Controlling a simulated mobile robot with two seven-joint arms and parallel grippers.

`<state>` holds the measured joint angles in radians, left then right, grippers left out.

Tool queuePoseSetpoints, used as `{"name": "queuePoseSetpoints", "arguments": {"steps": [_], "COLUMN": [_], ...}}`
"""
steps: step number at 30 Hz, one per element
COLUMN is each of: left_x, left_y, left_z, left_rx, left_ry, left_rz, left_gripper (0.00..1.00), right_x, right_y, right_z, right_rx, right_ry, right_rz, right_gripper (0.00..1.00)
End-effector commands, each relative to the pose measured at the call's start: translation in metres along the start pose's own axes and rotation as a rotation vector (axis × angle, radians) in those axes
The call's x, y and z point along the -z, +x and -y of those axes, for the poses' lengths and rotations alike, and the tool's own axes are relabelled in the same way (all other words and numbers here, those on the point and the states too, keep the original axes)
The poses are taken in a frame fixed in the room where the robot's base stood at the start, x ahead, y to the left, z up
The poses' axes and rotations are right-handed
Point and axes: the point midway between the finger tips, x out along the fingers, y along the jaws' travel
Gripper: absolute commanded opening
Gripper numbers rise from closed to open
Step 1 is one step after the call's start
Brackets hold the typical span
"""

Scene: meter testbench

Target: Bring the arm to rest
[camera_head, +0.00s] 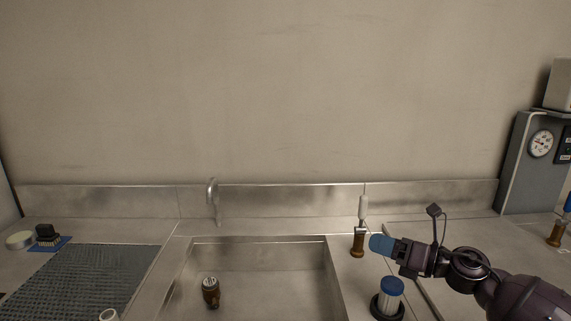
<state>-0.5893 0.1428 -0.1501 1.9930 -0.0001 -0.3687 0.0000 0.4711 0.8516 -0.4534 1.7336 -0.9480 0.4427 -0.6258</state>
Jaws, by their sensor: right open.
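My right arm (468,268) reaches in from the lower right, over the counter to the right of the sink. Its gripper (381,244) has blue fingertips pointing left and is open, with nothing seen between the fingers. In the picture the fingertips are just right of a small brown fitting (357,244) and above a blue-topped canister (391,288). I cannot tell how far above the counter they are. My left gripper is not in view.
A steel sink (270,239) holds a brown meter-like object (211,293). A tap (212,198) stands behind it. A ribbed mat (85,280), brush (47,232) and round tin (19,240) lie left. A gauge panel (523,165) stands right.

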Motion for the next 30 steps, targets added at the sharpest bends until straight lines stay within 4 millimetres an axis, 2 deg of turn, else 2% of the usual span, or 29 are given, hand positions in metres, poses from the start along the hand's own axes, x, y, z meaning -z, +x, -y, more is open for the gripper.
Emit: {"name": "queuePoseSetpoints", "arguments": {"steps": [1,7,14,18,22,27,30], "left_x": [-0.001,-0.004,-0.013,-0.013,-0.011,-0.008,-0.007], "left_y": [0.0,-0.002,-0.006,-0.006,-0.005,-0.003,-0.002], "left_z": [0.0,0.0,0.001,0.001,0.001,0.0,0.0], "left_rx": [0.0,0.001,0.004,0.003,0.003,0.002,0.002], "left_ry": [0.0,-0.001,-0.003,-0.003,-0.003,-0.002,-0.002], "left_rz": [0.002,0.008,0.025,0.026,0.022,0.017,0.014], "left_gripper": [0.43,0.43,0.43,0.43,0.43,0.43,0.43], "right_x": [0.01,0.035,0.08,0.121,0.167,0.232,0.26], "right_y": [0.0,-0.02,-0.07,-0.109,-0.147,-0.196,-0.216], "right_z": [-0.004,-0.006,0.006,0.011,0.007,-0.016,-0.032], "right_rx": [0.007,0.092,0.261,0.397,0.547,0.771,0.884], "right_ry": [0.101,0.521,1.02,1.321,1.589,1.908,2.04], "right_rz": [0.081,0.409,0.764,0.969,1.151,1.37,1.463], "right_gripper": [0.51,0.51,0.51,0.51,0.51,0.51,0.51]}}
